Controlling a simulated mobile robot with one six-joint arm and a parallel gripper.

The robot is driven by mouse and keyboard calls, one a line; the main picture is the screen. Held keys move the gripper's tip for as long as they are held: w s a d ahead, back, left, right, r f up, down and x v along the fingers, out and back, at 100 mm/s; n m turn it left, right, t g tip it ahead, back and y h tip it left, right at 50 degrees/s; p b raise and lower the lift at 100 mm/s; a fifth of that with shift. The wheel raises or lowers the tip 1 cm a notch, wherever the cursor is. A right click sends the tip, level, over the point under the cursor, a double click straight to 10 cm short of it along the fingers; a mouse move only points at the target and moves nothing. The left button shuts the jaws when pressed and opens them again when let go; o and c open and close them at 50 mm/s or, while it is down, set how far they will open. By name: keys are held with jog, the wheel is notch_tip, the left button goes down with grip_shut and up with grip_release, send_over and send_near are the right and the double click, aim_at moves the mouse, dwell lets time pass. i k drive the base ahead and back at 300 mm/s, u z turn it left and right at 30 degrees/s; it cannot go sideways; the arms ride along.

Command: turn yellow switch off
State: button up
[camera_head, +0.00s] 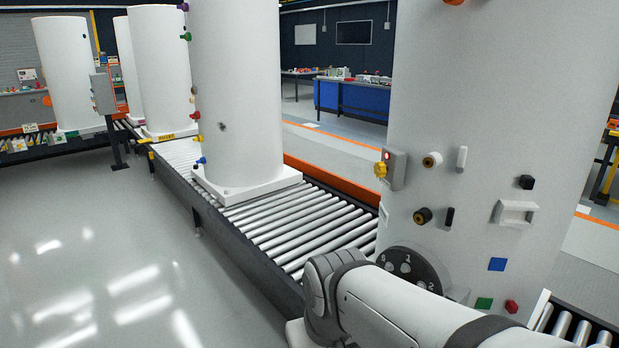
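A yellow knob (380,169), which looks like the yellow switch, sticks out at the left side of a small grey box (396,168). The box is mounted on the left edge of the near white tank (480,110), and a red spot (387,155) shows on it. I cannot tell the switch's setting from its angle. My arm crosses the bottom right, below the box, with a rounded grey joint at its left end. My gripper is not in view.
The tank also carries a dark numbered dial (411,267), partly behind my arm, a white handle (516,213), and coloured knobs and blocks. A roller conveyor (290,225) runs leftward under more white tanks (235,90). Open grey floor (100,250) lies left.

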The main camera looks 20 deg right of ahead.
aim_at(380, 169)
jog(key=z, duration=0.2)
jog(key=i, duration=0.85)
jog(key=u, duration=0.1)
